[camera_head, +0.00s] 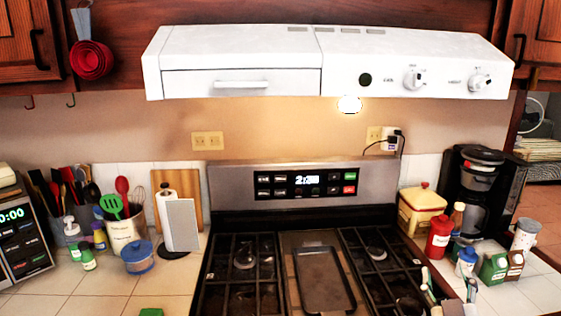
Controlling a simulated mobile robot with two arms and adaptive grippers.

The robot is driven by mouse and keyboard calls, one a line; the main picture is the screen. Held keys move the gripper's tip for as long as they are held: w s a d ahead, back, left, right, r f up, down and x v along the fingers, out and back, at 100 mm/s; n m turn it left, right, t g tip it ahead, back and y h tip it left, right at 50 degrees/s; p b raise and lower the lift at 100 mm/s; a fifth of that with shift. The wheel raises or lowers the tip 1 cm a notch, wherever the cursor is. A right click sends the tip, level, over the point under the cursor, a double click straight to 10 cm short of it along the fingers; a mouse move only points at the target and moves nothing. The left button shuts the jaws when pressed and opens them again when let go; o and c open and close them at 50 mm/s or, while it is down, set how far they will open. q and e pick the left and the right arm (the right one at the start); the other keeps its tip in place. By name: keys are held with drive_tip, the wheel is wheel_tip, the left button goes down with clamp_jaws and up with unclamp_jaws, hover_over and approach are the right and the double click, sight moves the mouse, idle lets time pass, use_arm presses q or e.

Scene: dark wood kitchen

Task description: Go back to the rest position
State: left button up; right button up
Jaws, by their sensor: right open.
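My right gripper (450,296) shows at the bottom edge, right of centre, with its two fingertips apart and nothing seen between them. It is in front of the right side of the stove, near the counter edge. The rest of that arm is cut off by the frame. My left gripper is not in the picture.
The black stove (240,270) has a dark griddle pan (324,278) at its middle. A red canister (439,238), small cartons (494,266) and a coffee maker (480,200) crowd the right counter. A white hood (320,60) overhangs.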

drive_tip(key=s+a+f+m+g, duration=0.1)
drive_tip(key=s+f+g, duration=0.2)
drive_tip(key=f, duration=0.3)
drive_tip(key=s+a+f+g, duration=0.1)
drive_tip(key=s+f+g, duration=0.2)
drive_tip(key=f, duration=0.4)
drive_tip(key=s+a+f+n+g+y, duration=0.1)
drive_tip(key=s+a+f+g+y, duration=0.3)
drive_tip(key=s+f, duration=0.5)
drive_tip(key=s+a+f+g+y, duration=0.2)
drive_tip(key=s+a+f+g, duration=0.4)
drive_tip(key=s, duration=0.5)
wheel_tip(320, 180, down, 24)
drive_tip(key=f, duration=0.1)
drive_tip(key=s+d+f+g, duration=0.1)
drive_tip(key=s+d+f, duration=0.1)
drive_tip(key=s+f, duration=0.7)
drive_tip(key=s+d+f+g+b, duration=0.1)
drive_tip(key=s+f, duration=0.8)
drive_tip(key=shift+d+f+n+h, duration=0.15)
drive_tip(key=shift+d+n+h, duration=0.15)
drive_tip(key=shift+d+n, duration=0.1)
